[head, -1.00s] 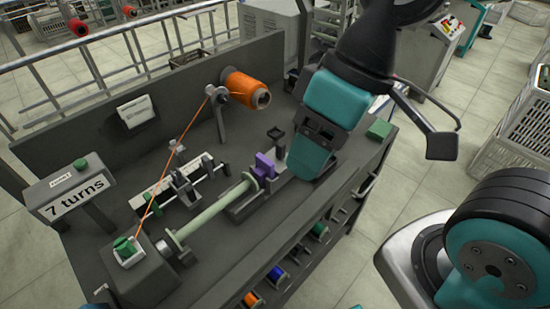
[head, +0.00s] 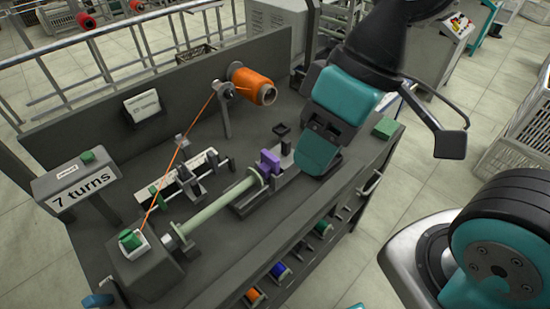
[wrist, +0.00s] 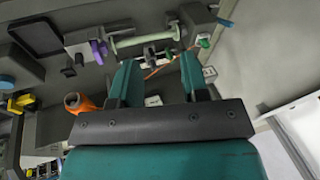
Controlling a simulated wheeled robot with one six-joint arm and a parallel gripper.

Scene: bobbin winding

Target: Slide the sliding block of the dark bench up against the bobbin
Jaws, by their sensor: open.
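The purple sliding block (head: 269,161) sits on a rail of the dark bench (head: 225,262), beside the right end of the pale green bobbin (head: 215,208). I cannot tell whether block and bobbin touch. In the wrist view the purple block (wrist: 99,49) is just left of the bobbin (wrist: 142,40). My gripper (head: 313,165) is over the bench, right of the block in the head view; its tips are hard to make out there. In the wrist view my gripper (wrist: 160,70) has its two teal fingers apart with nothing held between them.
A "7 turns" sign (head: 80,190) stands at left. A green block (head: 385,127) lies at the right edge. Coloured spools sit on a shelf below.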

